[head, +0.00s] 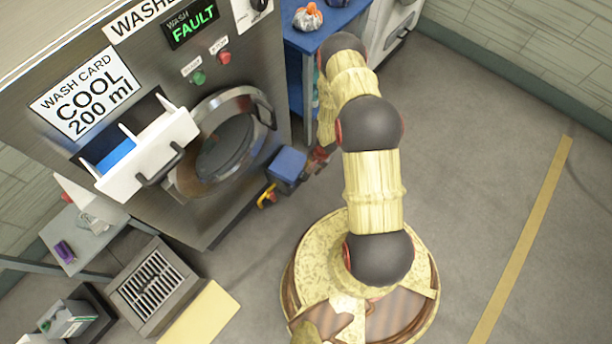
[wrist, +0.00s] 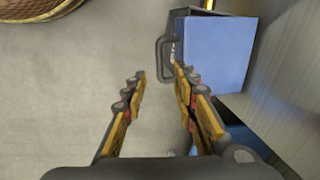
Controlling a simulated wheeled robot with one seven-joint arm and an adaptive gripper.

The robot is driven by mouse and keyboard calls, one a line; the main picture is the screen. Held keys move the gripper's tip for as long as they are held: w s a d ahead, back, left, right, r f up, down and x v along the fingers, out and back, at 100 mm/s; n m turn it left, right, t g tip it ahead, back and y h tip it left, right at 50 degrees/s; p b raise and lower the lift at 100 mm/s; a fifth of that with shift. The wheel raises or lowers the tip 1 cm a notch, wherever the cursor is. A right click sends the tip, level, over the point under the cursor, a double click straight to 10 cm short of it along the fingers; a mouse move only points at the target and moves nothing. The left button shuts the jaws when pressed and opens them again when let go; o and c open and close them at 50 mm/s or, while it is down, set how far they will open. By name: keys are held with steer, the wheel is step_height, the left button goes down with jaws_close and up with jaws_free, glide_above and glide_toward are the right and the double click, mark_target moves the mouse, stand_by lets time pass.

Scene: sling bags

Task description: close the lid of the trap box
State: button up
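The box with a blue panel, which I take as the trap box, is low at the washer's front right in the head view (head: 288,164). In the wrist view its blue face (wrist: 222,52) fills the upper right, with a dark grey handle (wrist: 160,60) on its left side. I cannot tell how far the lid stands open. My gripper is small and partly hidden beside the box in the head view (head: 318,158). In the wrist view its fingers (wrist: 160,82) are apart with nothing gripped. The right finger overlaps the box's near left corner; contact is unclear.
The washer's round door (head: 225,146) and pulled-out white drawer (head: 150,150) are left of the box. A yellow part (head: 267,197) juts out below the box. A blue cart (head: 318,38) stands behind my arm. The floor (head: 480,150) to the right is clear.

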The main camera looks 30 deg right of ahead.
mark_target(309, 176)
steer(key=f, duration=0.2)
steer(key=f+b, duration=0.1)
steer(key=f, duration=0.2)
steer(key=w+f+b, duration=0.1)
steer(key=f, duration=0.1)
steer(key=shift+w+a+f, duration=0.1)
steer(key=shift+a+f, duration=0.2)
steer(key=shift+a, duration=0.1)
steer(key=c, duration=0.4)
steer(key=c, duration=0.3)
jaws_close()
